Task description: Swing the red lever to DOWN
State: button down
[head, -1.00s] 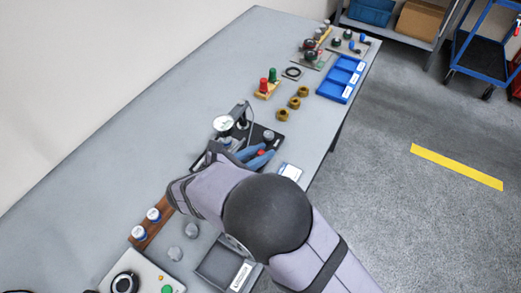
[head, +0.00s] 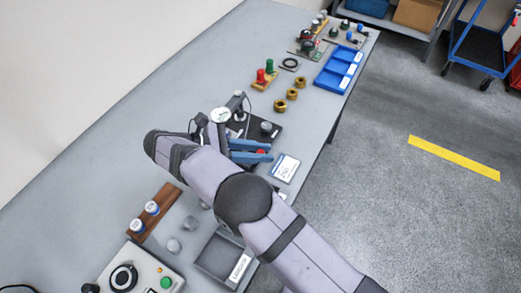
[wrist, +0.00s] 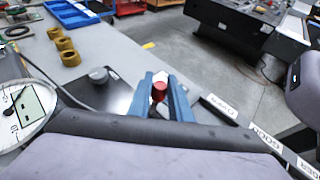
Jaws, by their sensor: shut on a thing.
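The red lever's round red knob (wrist: 159,91) sits between the two blue fingers of my gripper (wrist: 160,80) in the wrist view. In the head view a bit of the red knob (head: 261,153) shows between the fingers. My gripper (head: 269,152) is shut on it. The lever's shaft and pivot are hidden behind the fingers and my wrist. The lever belongs to a black fixture (head: 251,122) with a round dial gauge (head: 221,115) and a grey knob (head: 266,127). The gauge (wrist: 22,108) also shows at left in the wrist view.
A white label card (head: 285,167) lies just right of my fingers. Brass nuts (head: 279,106), a stand with red and green pieces (head: 265,75) and a blue tray (head: 340,68) lie farther back. A dark tray (head: 222,258) and a wooden rack (head: 154,213) are nearer.

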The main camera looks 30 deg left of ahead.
aim_at(260, 152)
dwell(0.4)
jog(key=c, duration=1.6)
grip_release()
jog(key=shift+c, duration=0.2)
jog(key=shift+r, duration=0.1)
notch_tip(260, 152, up, 10)
jog(key=shift+f, duration=0.1)
